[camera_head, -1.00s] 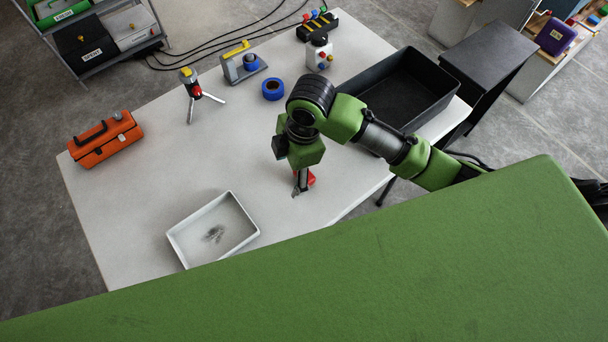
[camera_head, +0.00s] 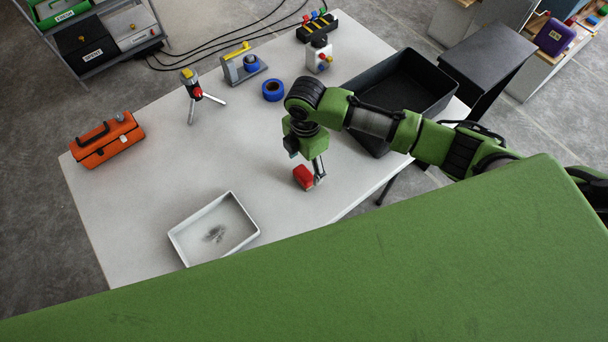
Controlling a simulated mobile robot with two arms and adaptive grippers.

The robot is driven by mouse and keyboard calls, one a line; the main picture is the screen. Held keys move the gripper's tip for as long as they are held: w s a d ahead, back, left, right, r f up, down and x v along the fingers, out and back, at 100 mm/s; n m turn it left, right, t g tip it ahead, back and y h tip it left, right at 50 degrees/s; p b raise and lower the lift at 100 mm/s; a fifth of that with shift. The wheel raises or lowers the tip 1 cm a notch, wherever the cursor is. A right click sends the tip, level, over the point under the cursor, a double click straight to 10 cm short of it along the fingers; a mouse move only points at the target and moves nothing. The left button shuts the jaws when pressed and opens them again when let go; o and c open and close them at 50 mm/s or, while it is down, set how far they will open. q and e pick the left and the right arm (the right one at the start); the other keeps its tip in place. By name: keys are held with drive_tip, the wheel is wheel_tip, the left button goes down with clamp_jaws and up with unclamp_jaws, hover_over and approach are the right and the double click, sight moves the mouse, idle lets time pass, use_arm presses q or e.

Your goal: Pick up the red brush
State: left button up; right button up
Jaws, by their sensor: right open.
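The red brush (camera_head: 302,177) is on the white table, to the right of the white tray and near the front right edge. It shows as a small red block; the rest of it is hidden or too small to tell. My right gripper (camera_head: 318,179) points down just to the right of the brush, its fingers close beside it. It is open, and I cannot tell whether a finger touches the brush. My left gripper is not in view.
A white tray (camera_head: 176,240) with a dark wet patch sits front left. A black bin (camera_head: 365,146) stands at the right under my arm. An orange toolbox (camera_head: 108,142), small tripod (camera_head: 193,85) and blue tape roll (camera_head: 273,90) stand farther back. The table's middle is clear.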

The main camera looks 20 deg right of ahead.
sight(304, 173)
drive_tip(key=shift+s+f, duration=0.1)
drive_tip(key=shift+f, duration=0.25)
drive_tip(key=f, duration=0.1)
drive_tip(key=f+p, duration=0.1)
drive_tip(key=f, duration=0.1)
drive_tip(key=shift+s+a+f, duration=0.25)
drive_tip(key=shift+f, duration=0.5)
drive_tip(key=c, duration=1.3)
drive_tip(key=shift+w, duration=0.1)
drive_tip(key=shift+r, duration=0.2)
